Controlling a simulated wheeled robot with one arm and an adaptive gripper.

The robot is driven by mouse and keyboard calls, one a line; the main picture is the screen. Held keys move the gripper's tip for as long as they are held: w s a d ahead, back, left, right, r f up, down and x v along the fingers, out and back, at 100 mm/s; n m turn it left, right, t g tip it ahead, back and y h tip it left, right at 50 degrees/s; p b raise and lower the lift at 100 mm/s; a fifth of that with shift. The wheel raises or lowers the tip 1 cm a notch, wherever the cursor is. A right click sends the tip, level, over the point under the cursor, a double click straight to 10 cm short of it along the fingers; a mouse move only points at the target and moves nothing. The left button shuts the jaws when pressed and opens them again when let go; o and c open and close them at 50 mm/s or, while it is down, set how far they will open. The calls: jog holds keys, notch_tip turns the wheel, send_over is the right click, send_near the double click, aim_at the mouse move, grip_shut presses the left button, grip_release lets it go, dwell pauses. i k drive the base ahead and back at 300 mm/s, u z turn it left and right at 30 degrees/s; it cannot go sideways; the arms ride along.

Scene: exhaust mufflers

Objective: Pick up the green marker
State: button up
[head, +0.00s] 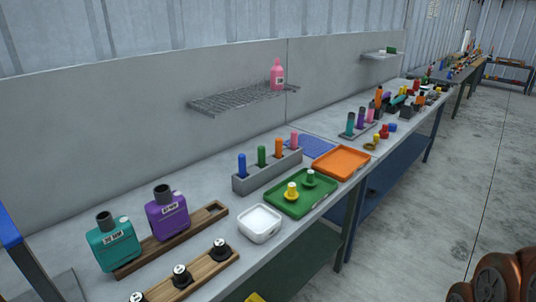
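The green marker (262,156) stands upright in a grey block holder (262,178) on the near workbench. It is between a blue marker (242,165) on its left and an orange marker (278,148) on its right. A pink marker (294,140) stands at the holder's right end. The lower part of the green marker is hidden in the holder. My gripper's fingers do not show in the head view, and nothing touches the marker.
A green tray (318,201) with yellow and green knobbed pieces, a white dish (260,236) and an orange tray (341,176) lie in front. Teal (113,245) and purple (167,215) bottles stand left. A wire shelf (240,97) overhangs behind. Floor (420,215) is clear on the right.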

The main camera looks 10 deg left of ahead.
aim_at(260, 149)
jog(key=u, duration=0.4)
jog(key=i, duration=0.65)
jog(key=u, duration=1.1)
jog(key=i, duration=0.7)
jog(key=u, duration=0.05)
